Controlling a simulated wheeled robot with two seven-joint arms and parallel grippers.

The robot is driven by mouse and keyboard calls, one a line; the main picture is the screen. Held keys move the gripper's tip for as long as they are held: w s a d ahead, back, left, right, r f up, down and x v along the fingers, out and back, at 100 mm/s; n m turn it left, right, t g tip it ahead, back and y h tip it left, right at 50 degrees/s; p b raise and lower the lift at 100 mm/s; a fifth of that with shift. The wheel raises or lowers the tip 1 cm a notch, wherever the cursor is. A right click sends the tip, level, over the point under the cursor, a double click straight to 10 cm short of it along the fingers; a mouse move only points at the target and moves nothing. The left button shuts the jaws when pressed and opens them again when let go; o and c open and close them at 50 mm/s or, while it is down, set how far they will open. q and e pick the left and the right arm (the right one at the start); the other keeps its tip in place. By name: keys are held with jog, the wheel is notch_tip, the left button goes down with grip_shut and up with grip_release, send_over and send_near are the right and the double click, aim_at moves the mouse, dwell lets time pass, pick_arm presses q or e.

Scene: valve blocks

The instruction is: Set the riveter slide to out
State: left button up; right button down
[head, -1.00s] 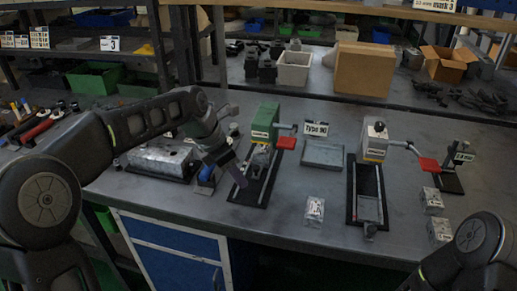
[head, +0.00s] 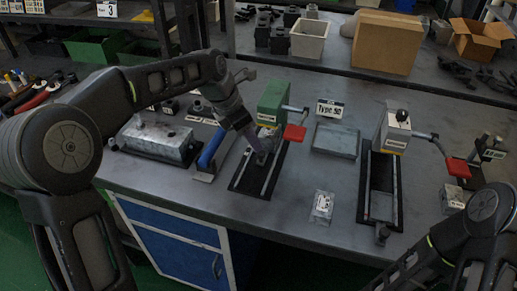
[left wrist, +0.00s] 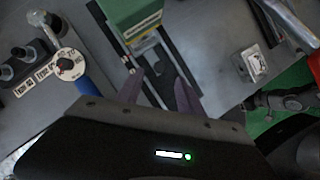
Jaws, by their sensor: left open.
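A green press-like machine (head: 272,100) with a red lever pad (head: 294,132) stands on a black base with two pale rails (head: 247,182). It also shows at the top of the left wrist view (left wrist: 130,14). A similar pale grey machine (head: 396,128) with a red pad (head: 458,167) stands to its right; its slide (head: 382,207) sits at the front of its track. I cannot read which is the riveter. My left gripper (head: 259,157) is open over the green machine's rails, just in front of its head. Its two fingers (left wrist: 158,88) straddle the track in the wrist view; contact is unclear.
A metal box (head: 158,137) and a blue-handled tool (head: 211,150) lie left of the green machine. A shallow grey tray (head: 335,140) with a sign sits between the machines. A small labelled block (head: 322,206) lies in front. Bare table lies around it.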

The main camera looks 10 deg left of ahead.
aim_at(260, 153)
pick_arm(q)
jog(key=x, duration=0.6)
jog(key=shift+f, duration=0.2)
grip_shut()
dwell(1.2)
